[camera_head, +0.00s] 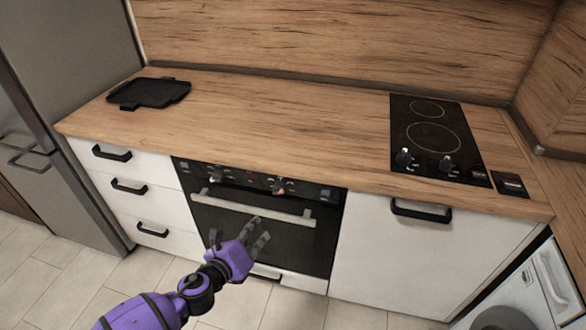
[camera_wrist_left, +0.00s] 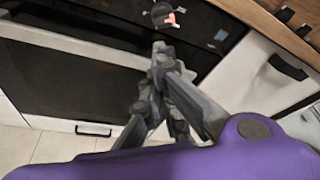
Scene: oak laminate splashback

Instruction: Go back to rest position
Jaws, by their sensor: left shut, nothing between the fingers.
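My left gripper (camera_head: 258,232), on its purple arm, is in front of the black oven (camera_head: 270,235), below the countertop. It also shows in the left wrist view (camera_wrist_left: 161,55), where its grey fingers are closed together with nothing held. In that view the fingers are in front of the dark oven front. I cannot tell the exact gap between the fingers and the oven. My right gripper is not in view.
The oven handle (camera_head: 253,207) sticks out near my left gripper. A black tray (camera_head: 150,92) lies on the wooden countertop (camera_head: 280,115), with a cooktop (camera_head: 435,137) at right. White drawers (camera_head: 130,197) are left of the oven; tiled floor (camera_head: 130,278) is open in front.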

